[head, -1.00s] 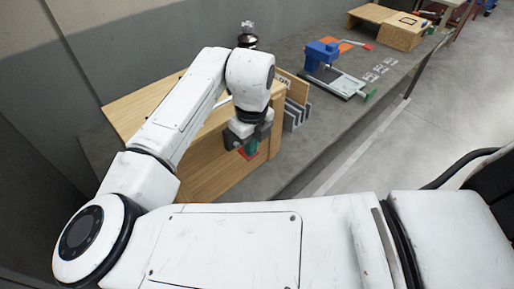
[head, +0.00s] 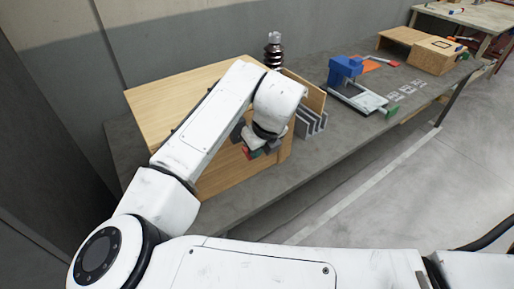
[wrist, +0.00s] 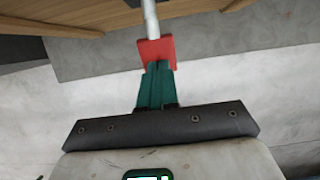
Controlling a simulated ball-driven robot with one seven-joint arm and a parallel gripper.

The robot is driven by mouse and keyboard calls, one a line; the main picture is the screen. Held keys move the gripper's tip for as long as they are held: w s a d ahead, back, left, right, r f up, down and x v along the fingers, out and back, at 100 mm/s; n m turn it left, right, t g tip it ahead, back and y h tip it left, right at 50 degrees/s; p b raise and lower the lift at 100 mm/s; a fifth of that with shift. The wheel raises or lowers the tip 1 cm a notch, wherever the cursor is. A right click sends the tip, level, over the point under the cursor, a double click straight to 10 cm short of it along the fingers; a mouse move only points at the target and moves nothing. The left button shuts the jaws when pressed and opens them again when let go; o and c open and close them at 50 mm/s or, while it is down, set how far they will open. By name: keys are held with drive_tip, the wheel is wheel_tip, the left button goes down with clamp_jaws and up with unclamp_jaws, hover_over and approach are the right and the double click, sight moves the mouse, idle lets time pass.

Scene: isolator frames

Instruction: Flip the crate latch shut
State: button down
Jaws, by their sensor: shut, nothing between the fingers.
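The wooden crate (head: 160,100) stands on the grey bench; its pale top shows left of my arm and part of its front shows below the arm. In the wrist view, wood of it (wrist: 70,20) fills the top left. My gripper (head: 253,154) is low at the crate's front, its green fingers (wrist: 157,84) shut and empty. A red piece (wrist: 155,52) sits at the fingertips, and a pale rod (wrist: 150,18) runs from it towards the wood. I cannot tell whether these are the latch or whether the fingers touch them. My arm hides much of the crate's front.
Right of the crate stand grey upright plates (head: 311,122). A dark ribbed post (head: 273,50) rises behind. A blue device (head: 346,68) and a wooden box (head: 437,56) are farther along the bench (head: 340,145). Open floor (head: 400,190) lies to the right.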

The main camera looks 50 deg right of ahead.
drive_tip(key=shift+s+f, duration=0.1)
drive_tip(key=shift+f, duration=0.05)
drive_tip(key=v, duration=1.1)
idle(0.5)
drive_tip(key=d+r+n+t+h+p, duration=0.15)
drive_tip(key=d+n+h, duration=0.35)
drive_tip(key=d+n, duration=0.55)
drive_tip(key=s+a+f+n+y, duration=0.1)
drive_tip(key=s+a+f+n, duration=0.15)
drive_tip(key=f+n, duration=0.5)
drive_tip(key=s+a+f+n, duration=0.1)
drive_tip(key=a+f+n, duration=0.35)
drive_tip(key=n, duration=0.55)
drive_tip(key=s+a+f+n+g+y+p, duration=0.1)
drive_tip(key=s+a+f+n+g+y, duration=0.3)
drive_tip(key=s+a+f+n, duration=0.6)
drive_tip(key=s+a+f+y, duration=0.1)
drive_tip(key=s+a+f, duration=0.2)
drive_tip(key=s+f, duration=0.2)
drive_tip(key=shift+s+a+f+n, duration=0.3)
drive_tip(key=shift+a+f+n, duration=0.05)
drive_tip(key=shift+n, duration=0.05)
